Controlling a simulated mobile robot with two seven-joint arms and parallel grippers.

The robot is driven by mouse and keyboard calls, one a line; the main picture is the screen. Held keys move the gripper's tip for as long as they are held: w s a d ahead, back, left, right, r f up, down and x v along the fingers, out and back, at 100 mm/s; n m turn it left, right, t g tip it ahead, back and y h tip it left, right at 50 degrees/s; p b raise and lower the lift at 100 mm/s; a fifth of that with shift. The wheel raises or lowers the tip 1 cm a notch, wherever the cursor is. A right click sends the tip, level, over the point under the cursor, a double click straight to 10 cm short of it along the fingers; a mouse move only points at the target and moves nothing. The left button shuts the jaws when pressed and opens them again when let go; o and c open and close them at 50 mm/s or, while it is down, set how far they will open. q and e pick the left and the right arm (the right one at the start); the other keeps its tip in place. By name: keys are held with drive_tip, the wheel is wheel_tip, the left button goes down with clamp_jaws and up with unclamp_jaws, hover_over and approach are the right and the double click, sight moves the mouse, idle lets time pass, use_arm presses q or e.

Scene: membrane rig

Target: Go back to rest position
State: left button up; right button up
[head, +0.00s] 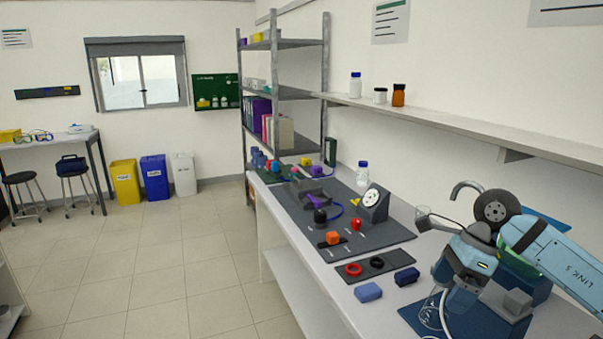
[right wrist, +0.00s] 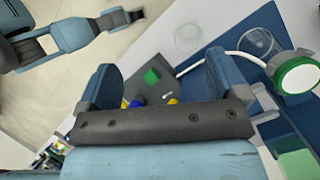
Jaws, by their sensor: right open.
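My right gripper (head: 462,282) is at the right end of the bench in the head view, with its light blue arm coming in from the right. In the right wrist view its two dark blue fingers (right wrist: 160,82) stand wide apart with nothing gripped between them. A green block (right wrist: 151,76) and small yellow and blue items show beyond the gap, at a distance I cannot tell. My left gripper is not seen in the head view. A light blue arm link of mine crosses the top left of the wrist view.
Clear glassware (head: 432,314) stands close by the right gripper. The wrist view shows a glass vessel (right wrist: 258,42) and a green-and-white round part (right wrist: 300,75) with a white tube. A wall shelf (head: 470,130) runs above.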

drive_tip(key=s+a+f+m+t+y+p, duration=0.1)
drive_tip(key=s+a+f+m+t+y, duration=0.2)
drive_tip(key=a+m+y, duration=0.5)
drive_tip(key=s+a+f+m+t+y+p, duration=0.1)
drive_tip(key=s+a+m+t+y+p, duration=0.15)
drive_tip(key=s+a+m+y, duration=0.4)
drive_tip(key=s+d+f+m+t+h, duration=0.25)
drive_tip(key=f+m+t+h, duration=0.9)
drive_tip(key=m, duration=1.25)
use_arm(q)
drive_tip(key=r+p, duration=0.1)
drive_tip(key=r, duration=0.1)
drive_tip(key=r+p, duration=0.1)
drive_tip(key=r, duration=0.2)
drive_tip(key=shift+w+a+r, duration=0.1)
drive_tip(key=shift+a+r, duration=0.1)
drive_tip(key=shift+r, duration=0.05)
use_arm(e)
drive_tip(key=s+d+f+m+g+h, duration=0.2)
drive_tip(key=s+f+m, duration=0.3)
drive_tip(key=s+f, duration=0.1)
drive_tip(key=s+d+f+m+g+h, duration=0.2)
drive_tip(key=s+f+m+g, duration=0.1)
drive_tip(key=s+f+m, duration=0.2)
wheel_tip(320, 180, down, 4)
drive_tip(key=shift+s+r, duration=0.2)
drive_tip(key=shift+s, duration=0.95)
